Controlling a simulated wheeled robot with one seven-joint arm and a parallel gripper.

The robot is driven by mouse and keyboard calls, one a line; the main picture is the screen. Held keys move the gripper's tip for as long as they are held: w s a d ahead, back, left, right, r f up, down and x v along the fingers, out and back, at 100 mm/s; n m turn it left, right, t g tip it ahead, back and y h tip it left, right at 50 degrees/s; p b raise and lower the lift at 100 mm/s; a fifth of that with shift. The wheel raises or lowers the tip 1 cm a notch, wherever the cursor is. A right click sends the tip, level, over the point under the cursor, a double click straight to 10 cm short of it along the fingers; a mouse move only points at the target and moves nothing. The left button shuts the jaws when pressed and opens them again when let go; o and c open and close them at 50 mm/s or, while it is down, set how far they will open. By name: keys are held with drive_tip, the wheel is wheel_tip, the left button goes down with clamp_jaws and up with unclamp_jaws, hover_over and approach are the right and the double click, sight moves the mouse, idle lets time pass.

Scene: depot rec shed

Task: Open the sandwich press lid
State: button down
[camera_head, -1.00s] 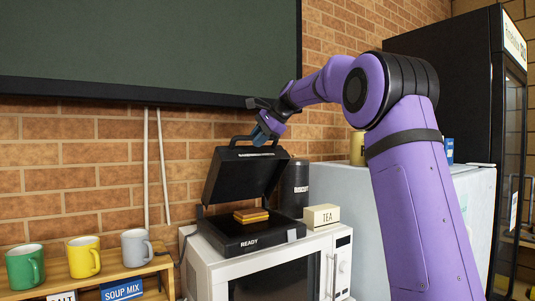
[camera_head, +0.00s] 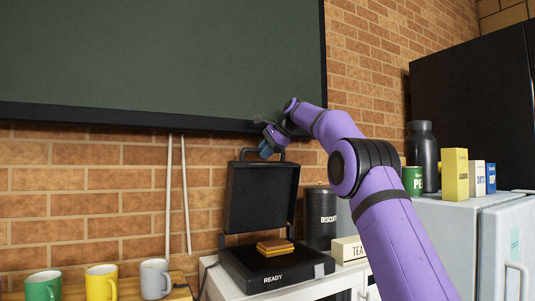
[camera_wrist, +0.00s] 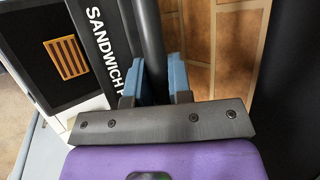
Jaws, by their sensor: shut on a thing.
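My gripper (camera_head: 267,149) is at the top of the lid, at the black handle (camera_head: 247,154). In the wrist view, the blue fingers (camera_wrist: 157,80) are on both sides of the dark handle bar (camera_wrist: 152,45), shut on it. The lid's "SANDWICH" lettering shows beside the bar.
A black biscuit canister (camera_head: 320,218) and a tea box (camera_head: 349,250) stand right of the press. Several mugs, one yellow (camera_head: 101,283), stand at lower left. A dark board (camera_head: 160,60) hangs on the brick wall above. Boxes and a bottle (camera_head: 422,156) stand on the fridge.

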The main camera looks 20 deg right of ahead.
drive_tip(key=shift+w, duration=0.3)
drive_tip(key=c, duration=1.1)
unclamp_jaws()
drive_tip(key=shift+r, duration=0.1)
drive_tip(key=v, duration=1)
drive_tip(key=shift+s+d+r, duration=0.15)
drive_tip(key=shift+s, duration=0.1)
